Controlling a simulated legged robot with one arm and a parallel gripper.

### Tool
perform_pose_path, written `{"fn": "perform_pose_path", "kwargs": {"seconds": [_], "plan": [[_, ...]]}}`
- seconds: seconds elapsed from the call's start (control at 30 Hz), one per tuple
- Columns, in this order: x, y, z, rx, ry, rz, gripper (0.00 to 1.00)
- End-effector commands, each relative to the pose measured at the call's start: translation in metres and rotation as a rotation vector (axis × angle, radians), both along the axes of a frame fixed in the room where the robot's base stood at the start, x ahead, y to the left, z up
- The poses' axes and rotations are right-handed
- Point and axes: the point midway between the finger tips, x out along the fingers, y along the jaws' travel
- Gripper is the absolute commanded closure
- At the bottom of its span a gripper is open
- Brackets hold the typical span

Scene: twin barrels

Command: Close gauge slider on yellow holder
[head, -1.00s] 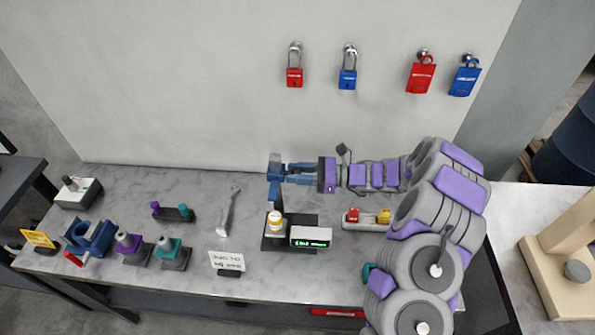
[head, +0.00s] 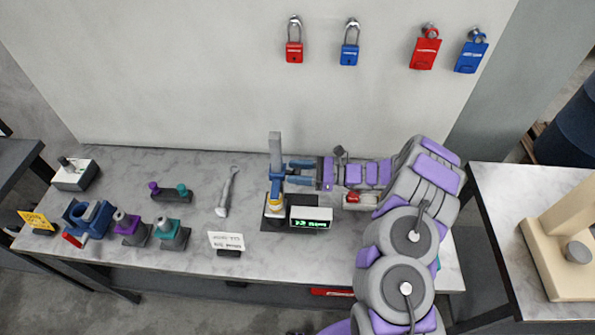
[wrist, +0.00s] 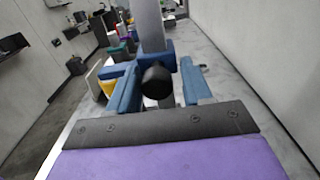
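The gauge has an upright grey post (head: 275,146) with a blue slider (head: 276,174) on it. The slider sits below the top of the post, just above the small white and yellow holder (head: 275,205); whether they touch is unclear. In the wrist view the grey post (wrist: 151,25) rises behind the slider's black round knob (wrist: 157,81). My gripper (head: 291,173) reaches in from the right at slider height. Its two blue fingers are apart, one on each side of the knob, with a small gap visible at the right finger.
A digital display (head: 311,217) stands right of the holder on a dark base. A red block (head: 352,197) is under my arm. Padlocks (head: 294,51) hang on the wall behind.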

Motion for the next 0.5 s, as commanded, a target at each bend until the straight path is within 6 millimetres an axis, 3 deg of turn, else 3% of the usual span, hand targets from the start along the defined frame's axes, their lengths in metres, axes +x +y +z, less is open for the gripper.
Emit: {"fn": "perform_pose_path", "kwargs": {"seconds": [0.33,0.5], "plan": [[-0.001,-0.001,0.001,0.001,0.0,0.002,0.42],[-0.001,-0.016,0.001,0.001,-0.001,0.001,0.42]]}}
